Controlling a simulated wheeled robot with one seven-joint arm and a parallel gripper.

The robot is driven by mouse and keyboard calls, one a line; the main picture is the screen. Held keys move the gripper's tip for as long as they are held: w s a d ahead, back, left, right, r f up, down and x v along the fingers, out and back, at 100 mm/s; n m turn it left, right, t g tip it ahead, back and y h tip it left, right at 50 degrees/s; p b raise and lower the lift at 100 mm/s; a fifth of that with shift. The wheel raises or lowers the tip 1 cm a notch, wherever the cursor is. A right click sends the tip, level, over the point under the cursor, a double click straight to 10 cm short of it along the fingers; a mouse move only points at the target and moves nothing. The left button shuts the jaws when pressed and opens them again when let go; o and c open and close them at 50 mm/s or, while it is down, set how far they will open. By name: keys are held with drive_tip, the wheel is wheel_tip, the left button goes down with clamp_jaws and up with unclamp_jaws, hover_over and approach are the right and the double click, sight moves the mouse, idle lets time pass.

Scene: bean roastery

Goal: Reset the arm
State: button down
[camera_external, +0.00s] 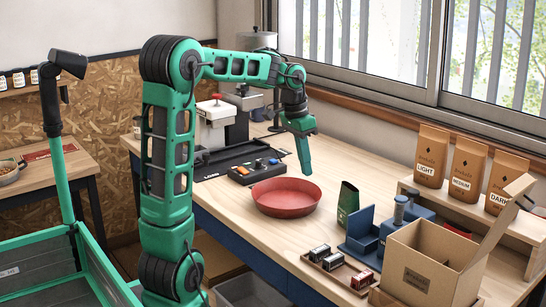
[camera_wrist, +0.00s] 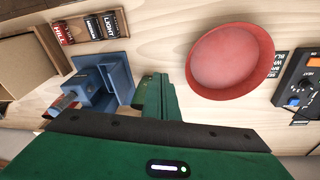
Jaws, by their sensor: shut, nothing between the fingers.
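My arm bends over from the left in the external view, and my green gripper (camera_external: 305,172) points down above the worktop. Its fingers are together with nothing between them. It hangs behind the red bowl (camera_external: 286,197) in the picture, apart from it. In the wrist view my gripper (camera_wrist: 158,88) spans the bottom edge, its fingers between the red bowl (camera_wrist: 231,58) and a blue device (camera_wrist: 103,82). The bowl looks empty.
A dark green container (camera_external: 347,200) stands right of the bowl. A blue press-like device (camera_external: 372,232), small labelled packs (camera_external: 333,261) and an open cardboard box (camera_external: 420,262) are further right. Labelled bags (camera_external: 467,170) stand on a shelf. A control box (camera_external: 255,170) lies left of the bowl.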

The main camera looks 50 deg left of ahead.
drive_tip(key=s+d+f+m+g, duration=0.15)
drive_tip(key=s+d+f, duration=0.25)
drive_tip(key=s+d, duration=1.15)
drive_tip(key=s+d+f+m, duration=0.1)
drive_tip(key=s+d+f, duration=0.1)
drive_tip(key=s, duration=0.5)
drive_tip(key=s+d+f+m+y, duration=0.1)
drive_tip(key=s+f, duration=0.3)
drive_tip(key=s, duration=0.4)
drive_tip(key=shift+s+d+y, duration=0.15)
drive_tip(key=shift+d+y, duration=0.15)
drive_tip(key=shift+d, duration=0.15)
drive_tip(key=shift+f, duration=0.1)
drive_tip(key=shift+w+f, duration=0.25)
drive_tip(key=shift+w, duration=0.4)
